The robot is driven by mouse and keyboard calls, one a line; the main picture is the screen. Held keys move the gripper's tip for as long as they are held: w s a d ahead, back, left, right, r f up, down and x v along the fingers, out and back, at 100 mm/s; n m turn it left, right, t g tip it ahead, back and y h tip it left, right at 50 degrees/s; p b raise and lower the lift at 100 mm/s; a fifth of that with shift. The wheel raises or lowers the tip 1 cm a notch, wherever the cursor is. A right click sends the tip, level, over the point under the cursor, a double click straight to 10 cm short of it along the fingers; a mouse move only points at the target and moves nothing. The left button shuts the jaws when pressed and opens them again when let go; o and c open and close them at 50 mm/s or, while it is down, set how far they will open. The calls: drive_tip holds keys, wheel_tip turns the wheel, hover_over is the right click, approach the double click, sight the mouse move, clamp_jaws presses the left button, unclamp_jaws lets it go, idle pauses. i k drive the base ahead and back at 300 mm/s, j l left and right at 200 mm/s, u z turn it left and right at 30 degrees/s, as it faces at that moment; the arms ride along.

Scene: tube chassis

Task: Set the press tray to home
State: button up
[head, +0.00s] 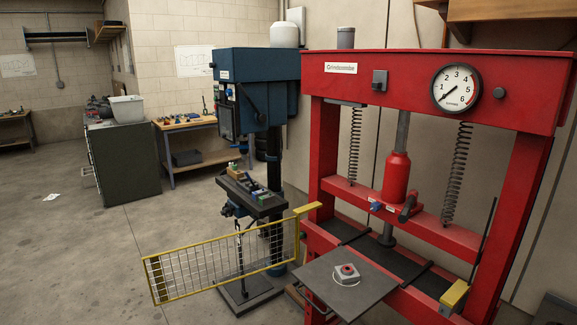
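The press tray (318,278) is a flat dark grey plate at the front of the red press (340,72). It sticks out forward past the press frame, towards the bottom edge of the picture. A small light box with a red round top (347,272) sits on the tray, with a thin pale loop around it. The dark press bed (378,246) lies behind the tray, under the red ram cylinder (396,177). Dark rails run across the bed. My gripper is not in view.
A yellow-framed mesh guard (215,264) stands out to the left from the press's left post. A blue drill press (255,85) stands behind it. A yellow block (454,294) is at the press's right front. Open concrete floor (80,260) lies at left.

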sight(349, 301)
drive_tip(key=i+j+z, duration=0.4)
drive_tip(key=j, duration=0.35)
drive_tip(key=i+j+z, duration=0.15)
drive_tip(key=i+j, duration=0.15)
drive_tip(key=j, duration=0.1)
